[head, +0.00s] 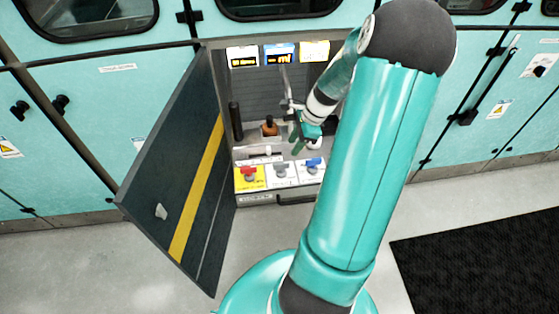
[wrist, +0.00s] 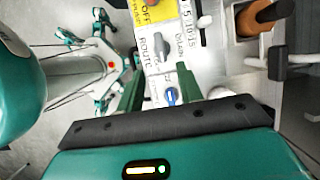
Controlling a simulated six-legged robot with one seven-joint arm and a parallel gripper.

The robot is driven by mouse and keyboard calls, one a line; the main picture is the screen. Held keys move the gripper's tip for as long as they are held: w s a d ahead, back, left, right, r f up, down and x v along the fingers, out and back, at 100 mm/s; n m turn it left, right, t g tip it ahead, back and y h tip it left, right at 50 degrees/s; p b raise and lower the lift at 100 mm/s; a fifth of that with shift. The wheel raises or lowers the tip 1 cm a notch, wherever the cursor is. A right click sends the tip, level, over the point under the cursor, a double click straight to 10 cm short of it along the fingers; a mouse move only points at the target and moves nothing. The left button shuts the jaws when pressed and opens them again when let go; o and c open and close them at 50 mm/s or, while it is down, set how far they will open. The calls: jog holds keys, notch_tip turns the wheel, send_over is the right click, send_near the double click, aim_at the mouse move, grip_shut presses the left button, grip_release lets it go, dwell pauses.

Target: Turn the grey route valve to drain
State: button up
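The grey route valve (head: 281,170) sits on a white panel in the open cabinet, between a red valve (head: 249,172) and a blue valve (head: 313,163). In the wrist view the grey valve (wrist: 160,42) lies beside the printed words ROUTE and DRAIN, just beyond my fingertips. My gripper (wrist: 159,75) is open, with its two green fingers apart and nothing held. The blue valve (wrist: 170,95) shows in the gap between the fingers. In the head view my gripper (head: 306,132) hangs above and behind the valve row, partly hidden by my arm.
A dark cabinet door (head: 180,180) with a yellow stripe stands open on the left. A brown-handled item (head: 270,127) stands behind the valves, and it also shows in the wrist view (wrist: 265,18). Lit displays (head: 279,54) hang at the top. A black mat (head: 480,262) lies on the right floor.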

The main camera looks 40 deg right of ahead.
aim_at(282, 163)
jog(key=x, duration=1)
jog(key=shift+r, duration=0.1)
grip_shut()
